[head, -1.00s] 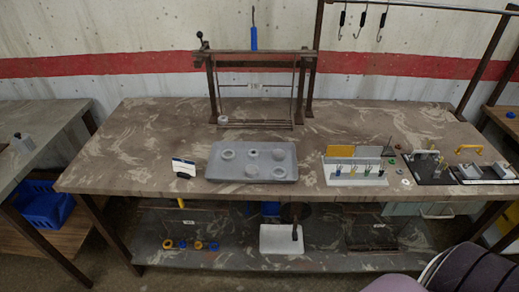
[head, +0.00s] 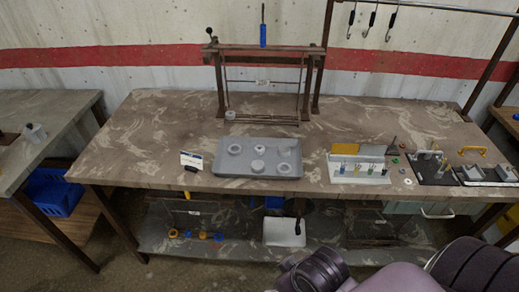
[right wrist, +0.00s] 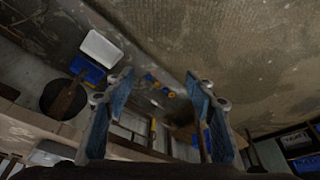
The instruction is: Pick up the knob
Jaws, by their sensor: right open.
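A dark round knob (head: 209,31) sits at the top left end of the dark metal frame on the bench. The grey tray (head: 229,174) holds several pale round pieces, including a small one with a dark centre (head: 261,150); I cannot tell whether any of these is a knob. My right gripper (right wrist: 160,90) shows in the right wrist view with its two blue fingers spread wide and nothing between them. It faces the lower shelf and the floor, away from the bench top. My left gripper is in neither current view.
The metal frame (head: 264,48) stands at the back of the bench (head: 150,125). A small card (head: 191,161) is left of the tray. A white holder (head: 357,177) and dark fixtures (head: 435,176) are to its right. A white bin (head: 285,232) is on the lower shelf.

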